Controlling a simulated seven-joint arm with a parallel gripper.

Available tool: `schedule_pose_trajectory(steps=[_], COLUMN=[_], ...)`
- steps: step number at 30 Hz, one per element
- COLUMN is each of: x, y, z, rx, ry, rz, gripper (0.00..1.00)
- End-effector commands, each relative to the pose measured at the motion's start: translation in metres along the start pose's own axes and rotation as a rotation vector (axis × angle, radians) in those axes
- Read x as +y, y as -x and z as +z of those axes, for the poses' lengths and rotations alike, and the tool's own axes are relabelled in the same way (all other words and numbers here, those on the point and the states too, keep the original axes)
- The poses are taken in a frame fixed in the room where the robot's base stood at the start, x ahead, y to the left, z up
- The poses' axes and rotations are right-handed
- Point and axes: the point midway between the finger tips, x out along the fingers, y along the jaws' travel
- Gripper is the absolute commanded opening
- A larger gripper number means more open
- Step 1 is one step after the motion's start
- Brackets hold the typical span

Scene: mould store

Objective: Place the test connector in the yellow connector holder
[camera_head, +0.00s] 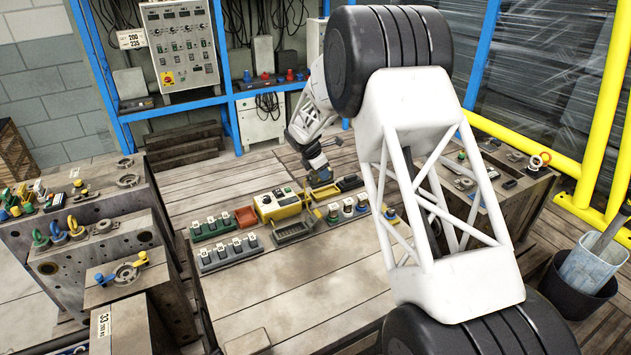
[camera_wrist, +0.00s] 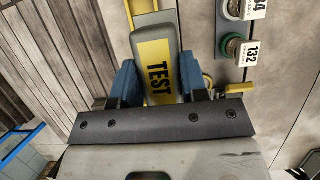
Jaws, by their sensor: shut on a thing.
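The test connector (camera_wrist: 158,68) is a grey block with a yellow face labelled TEST. In the wrist view it lies between the two blue fingers of my gripper (camera_wrist: 159,84), which is shut on it. A yellow-edged part (camera_wrist: 141,7) shows at the top of the wrist view, just beyond the connector's far end; I cannot tell whether they touch or whether it is the holder. In the head view my gripper (camera_head: 318,172) is low over the bench, right of a yellow box (camera_head: 278,204). The connector is too small to make out there.
Numbered round pieces stand in a rack (camera_head: 347,212) right of the box, and one numbered 132 (camera_wrist: 235,48) shows in the wrist view. The front bench is mostly clear.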

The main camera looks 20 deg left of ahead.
Motion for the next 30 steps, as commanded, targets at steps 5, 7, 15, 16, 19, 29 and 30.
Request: schedule_pose_trajectory(steps=[5,7,15,16,19,29,30], x=[0.017,0.021,0.027,0.027,0.026,0.026,0.026], y=[-0.009,-0.011,-0.014,-0.014,-0.014,-0.016,-0.016], z=[0.019,0.024,0.029,0.029,0.029,0.028,0.028], rx=[0.0,0.001,0.001,0.001,0.001,0.001,0.001], ry=[-0.001,-0.002,0.0,0.0,0.0,0.0,0.0], rz=[0.001,0.001,0.0,0.0,0.0,0.0,0.0], gripper=[0.09,0.09,0.09,0.09,0.09,0.09,0.09])
